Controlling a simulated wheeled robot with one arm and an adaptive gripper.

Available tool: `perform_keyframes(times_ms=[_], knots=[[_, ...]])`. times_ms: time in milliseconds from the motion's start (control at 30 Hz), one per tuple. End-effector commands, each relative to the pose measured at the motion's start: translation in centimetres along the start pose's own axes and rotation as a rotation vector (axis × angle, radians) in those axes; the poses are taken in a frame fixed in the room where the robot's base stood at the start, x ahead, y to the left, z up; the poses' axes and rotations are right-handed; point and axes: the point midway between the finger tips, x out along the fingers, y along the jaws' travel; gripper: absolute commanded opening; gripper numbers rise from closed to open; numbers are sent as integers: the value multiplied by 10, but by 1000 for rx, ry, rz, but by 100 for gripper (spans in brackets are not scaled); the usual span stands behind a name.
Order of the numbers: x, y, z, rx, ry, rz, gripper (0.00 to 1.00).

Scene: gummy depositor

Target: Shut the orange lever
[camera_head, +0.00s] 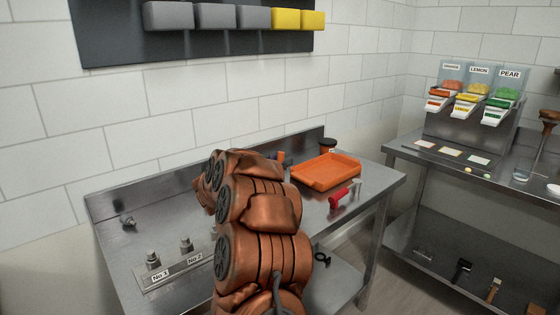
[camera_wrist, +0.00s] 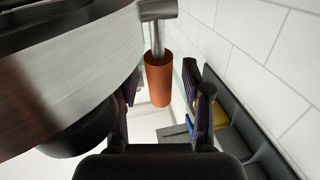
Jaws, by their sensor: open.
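In the wrist view, the orange lever (camera_wrist: 158,82) is an orange cylindrical grip on a metal stem, hanging down from a metal crosspiece at the top. My gripper (camera_wrist: 168,88) is open, with one finger on each side of the orange grip. I cannot tell whether either finger touches it. A large curved metal body (camera_wrist: 75,75) fills the left of the wrist view. In the head view my copper-coloured arm hides the gripper. A small orange part (camera_head: 281,156) shows just behind the arm; I cannot tell if it is the lever.
An orange tray (camera_head: 325,172) and a red-handled tool (camera_head: 340,196) lie on the steel table (camera_head: 125,245), right of my arm. Two small metal knobs stand at its front left, labelled No.1 and No.2. Fruit-labelled dispensers (camera_head: 475,92) stand on the right counter. A tiled wall is behind.

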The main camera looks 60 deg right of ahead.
Motion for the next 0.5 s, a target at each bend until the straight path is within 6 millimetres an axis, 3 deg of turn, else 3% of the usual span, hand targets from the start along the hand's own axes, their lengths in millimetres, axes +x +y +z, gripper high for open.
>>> perform_keyframes(times_ms=[133, 500], knots=[[0, 0, 0, 0, 0, 0, 48], [0, 0, 0, 1, 1, 0, 9]])
